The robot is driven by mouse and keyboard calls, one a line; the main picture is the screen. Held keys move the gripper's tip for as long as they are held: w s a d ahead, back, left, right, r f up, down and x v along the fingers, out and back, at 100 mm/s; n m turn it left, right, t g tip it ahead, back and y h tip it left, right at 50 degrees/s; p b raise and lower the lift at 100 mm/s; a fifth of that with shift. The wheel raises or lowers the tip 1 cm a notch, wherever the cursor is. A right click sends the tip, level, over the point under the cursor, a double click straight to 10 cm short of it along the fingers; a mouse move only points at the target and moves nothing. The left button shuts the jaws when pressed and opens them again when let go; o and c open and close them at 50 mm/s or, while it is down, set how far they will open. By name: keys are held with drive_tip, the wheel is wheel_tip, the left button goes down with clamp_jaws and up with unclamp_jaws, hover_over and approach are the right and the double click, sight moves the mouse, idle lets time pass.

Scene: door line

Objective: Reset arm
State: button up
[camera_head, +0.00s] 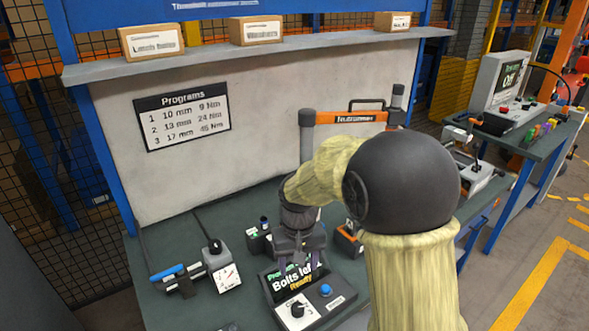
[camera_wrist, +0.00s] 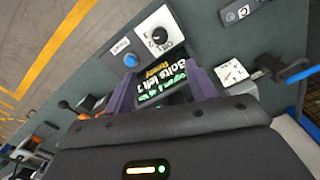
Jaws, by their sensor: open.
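My gripper (camera_head: 301,264) hangs over the control box on the green workbench. In the wrist view its two purple fingers (camera_wrist: 160,84) stand apart with nothing held between them. The control box (camera_head: 318,308) has a lit screen reading "Bolts left" and "Ready", a white dial with a black knob, and a blue button. The screen (camera_wrist: 165,76) shows between the fingers in the wrist view, with the knob (camera_wrist: 159,35) and blue button (camera_wrist: 130,60) beyond. My gripper hides part of the screen's top in the head view; contact cannot be told.
A gauge (camera_head: 227,278) and a blue-handled tool (camera_head: 170,273) lie left on the workbench (camera_head: 185,235). An orange-barred frame (camera_head: 350,117) stands behind my arm. A shelf (camera_head: 215,54) with boxes runs above the programs sign (camera_head: 183,114). Another bench stands at right, beside open floor.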

drive_tip(key=s+d+m+t+p, duration=0.1)
drive_tip(key=s+d+m+t, duration=0.1)
drive_tip(key=s+d, duration=1)
drive_tip(key=shift+s+d+r+t, duration=0.3)
drive_tip(key=shift+s+d+r, duration=0.05)
drive_tip(key=shift+d, duration=0.5)
